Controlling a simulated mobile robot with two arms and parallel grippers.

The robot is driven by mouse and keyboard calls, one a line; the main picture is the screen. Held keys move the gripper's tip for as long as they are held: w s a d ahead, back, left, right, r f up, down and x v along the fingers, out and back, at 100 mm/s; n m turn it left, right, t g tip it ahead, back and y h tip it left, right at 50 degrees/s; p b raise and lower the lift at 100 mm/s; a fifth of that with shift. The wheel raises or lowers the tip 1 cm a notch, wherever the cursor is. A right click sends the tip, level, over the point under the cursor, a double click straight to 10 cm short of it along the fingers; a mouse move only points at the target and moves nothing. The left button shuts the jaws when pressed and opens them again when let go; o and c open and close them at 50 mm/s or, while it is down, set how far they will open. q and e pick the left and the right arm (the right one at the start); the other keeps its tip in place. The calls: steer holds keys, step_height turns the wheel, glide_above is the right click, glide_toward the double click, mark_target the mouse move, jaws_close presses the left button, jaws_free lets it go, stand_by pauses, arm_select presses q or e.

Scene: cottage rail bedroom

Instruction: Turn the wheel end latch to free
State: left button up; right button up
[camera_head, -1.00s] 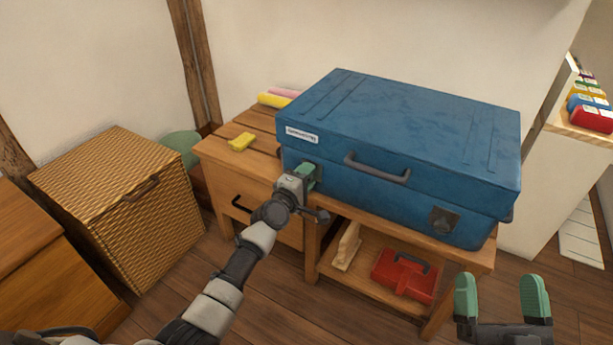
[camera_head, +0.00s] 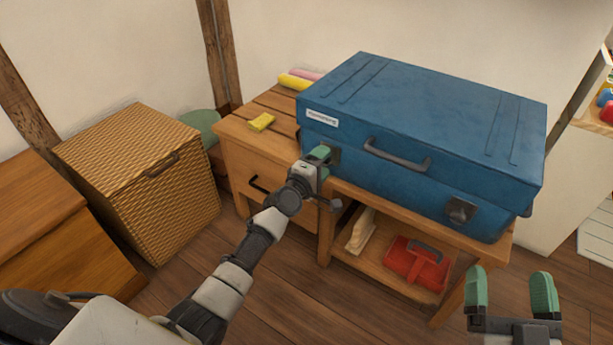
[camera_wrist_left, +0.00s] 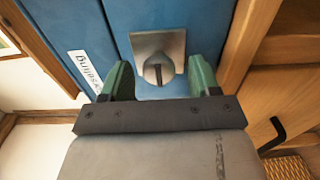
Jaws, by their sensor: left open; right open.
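A blue case (camera_head: 420,120) lies flat on a wooden bench, with a grey handle and two latches on its front. The left latch (camera_head: 333,156) is partly hidden by my left gripper (camera_head: 321,158). In the left wrist view this latch (camera_wrist_left: 158,55) is a grey metal plate with a round knob bearing an upright ridge. My left gripper's green fingers are open, one on either side below the knob, with a visible gap to it. The right latch (camera_head: 461,211) is a dark plate with a knob, clear of both grippers. My right gripper (camera_head: 510,290) is open and empty at lower right.
A wicker hamper (camera_head: 140,180) stands at left. Floor is open in front.

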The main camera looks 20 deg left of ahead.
arm_select(q)
steer(key=s+a+p, duration=0.1)
steer(key=s+p, duration=0.1)
steer(key=s, duration=0.7)
steer(key=shift+a, duration=0.35)
arm_select(e)
step_height(320, 180, down, 7)
steer(key=d+g+h, duration=0.1)
steer(key=g, duration=0.5)
steer(key=shift+r+h, duration=0.2)
steer(key=shift+h, duration=0.2)
steer(key=shift+d, duration=0.1)
